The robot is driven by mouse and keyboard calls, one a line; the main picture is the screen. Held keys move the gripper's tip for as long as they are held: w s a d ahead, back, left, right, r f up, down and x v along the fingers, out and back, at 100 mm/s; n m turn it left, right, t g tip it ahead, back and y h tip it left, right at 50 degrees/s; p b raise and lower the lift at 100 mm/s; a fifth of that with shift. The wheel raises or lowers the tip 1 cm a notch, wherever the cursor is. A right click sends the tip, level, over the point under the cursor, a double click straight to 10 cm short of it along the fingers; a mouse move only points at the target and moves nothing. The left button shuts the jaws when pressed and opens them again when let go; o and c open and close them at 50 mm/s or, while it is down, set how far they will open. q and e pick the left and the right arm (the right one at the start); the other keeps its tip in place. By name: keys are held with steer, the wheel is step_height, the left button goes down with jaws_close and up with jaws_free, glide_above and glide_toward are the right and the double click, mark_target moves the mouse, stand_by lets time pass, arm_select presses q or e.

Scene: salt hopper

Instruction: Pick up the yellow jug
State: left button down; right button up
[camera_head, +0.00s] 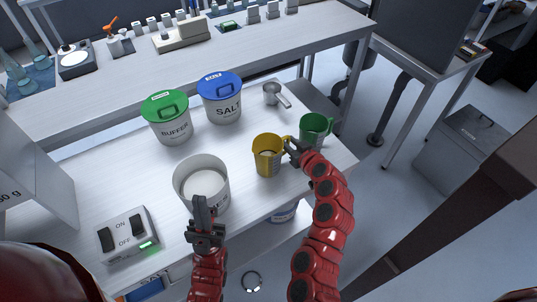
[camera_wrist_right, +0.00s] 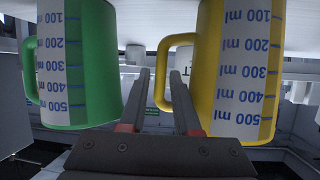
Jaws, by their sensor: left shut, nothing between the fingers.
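The yellow jug (camera_head: 266,157) stands upright on the white table, its handle toward the right. My right gripper (camera_head: 293,147) is at the handle, between the yellow jug and the green jug (camera_head: 314,130). In the right wrist view my right gripper (camera_wrist_right: 161,80) has its fingers apart, with the yellow jug's (camera_wrist_right: 238,75) handle bar showing in the gap between them. I cannot see clear contact of both fingers with the handle. My left gripper (camera_head: 200,208) is shut and empty, in front of the white tub (camera_head: 203,171).
The green-lidded buffer bucket (camera_head: 170,118) and blue-lidded salt bucket (camera_head: 222,98) stand behind. A metal scoop (camera_head: 276,94) lies back right. An on/off switch box (camera_head: 127,236) sits at front left. The green jug (camera_wrist_right: 78,70) is close beside my right gripper.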

steer(key=shift+w+a+f, duration=0.1)
steer(key=shift+w+a, duration=0.05)
steer(key=shift+w, duration=0.2)
jaws_close()
steer(key=shift+s, duration=0.1)
stand_by(1.1)
